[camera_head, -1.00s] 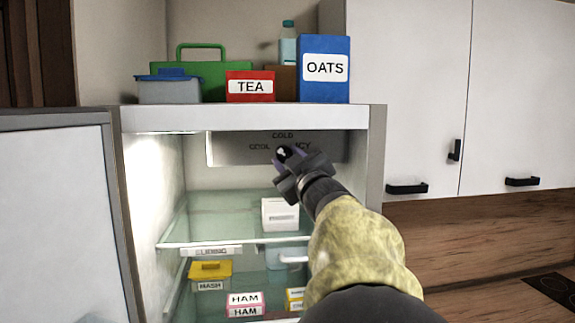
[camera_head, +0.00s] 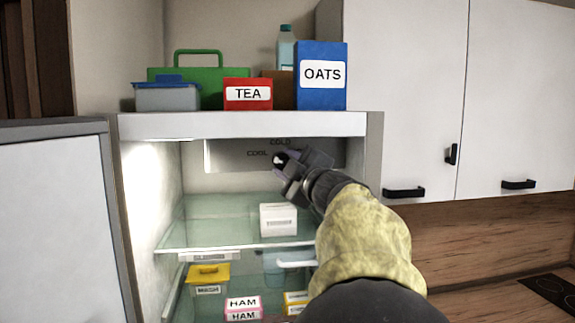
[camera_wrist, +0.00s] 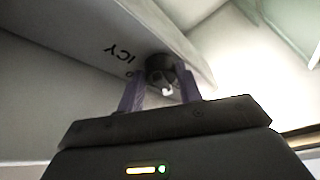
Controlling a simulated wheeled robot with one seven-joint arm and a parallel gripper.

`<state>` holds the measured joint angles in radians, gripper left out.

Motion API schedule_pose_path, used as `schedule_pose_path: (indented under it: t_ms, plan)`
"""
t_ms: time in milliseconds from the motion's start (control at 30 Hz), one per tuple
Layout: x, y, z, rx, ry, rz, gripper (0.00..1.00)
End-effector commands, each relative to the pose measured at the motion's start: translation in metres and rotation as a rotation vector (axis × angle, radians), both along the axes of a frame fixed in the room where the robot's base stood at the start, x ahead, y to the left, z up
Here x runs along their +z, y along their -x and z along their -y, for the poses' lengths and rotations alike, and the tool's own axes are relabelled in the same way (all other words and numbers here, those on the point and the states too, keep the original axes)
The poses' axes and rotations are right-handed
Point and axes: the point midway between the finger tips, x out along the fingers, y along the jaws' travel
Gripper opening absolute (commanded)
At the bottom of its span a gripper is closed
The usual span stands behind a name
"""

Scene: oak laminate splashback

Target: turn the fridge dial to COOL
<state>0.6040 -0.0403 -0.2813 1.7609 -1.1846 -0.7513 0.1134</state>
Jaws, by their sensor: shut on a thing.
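The fridge dial is a small black knob with a white mark, on the grey panel (camera_head: 230,155) under the fridge's top. In the head view only part of the dial (camera_head: 279,158) shows past my gripper (camera_head: 285,165). COLD is printed above it and COOL at its left; ICY is hidden there. In the wrist view the dial (camera_wrist: 160,68) sits between the two purple fingers of my gripper (camera_wrist: 160,90), which is shut on it. ICY reads upside down beside it. I cannot tell exactly which word the white mark faces.
The fridge door (camera_head: 55,220) stands open at the left. A glass shelf (camera_head: 215,235) with a white box (camera_head: 278,220) is below my gripper. A tea box (camera_head: 248,94) and an oats box (camera_head: 321,76) stand on top. White cupboards (camera_head: 405,90) are at the right.

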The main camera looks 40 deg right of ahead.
Motion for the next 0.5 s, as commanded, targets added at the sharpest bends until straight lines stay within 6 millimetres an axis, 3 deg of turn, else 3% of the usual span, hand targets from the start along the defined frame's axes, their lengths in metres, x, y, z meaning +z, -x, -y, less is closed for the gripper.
schedule_pose_path:
  t_ms: [133,167,233,500]
  plan:
    - [0.0006,-0.0005,-0.0009,0.002,0.001,0.001,0.12]
    - [0.0007,-0.0006,-0.0009,0.002,0.0,0.001,0.41]
    - [0.0005,-0.0008,-0.0012,0.003,0.001,0.001,0.55]
    - [0.0001,-0.0005,-0.0009,0.002,-0.001,0.001,0.57]
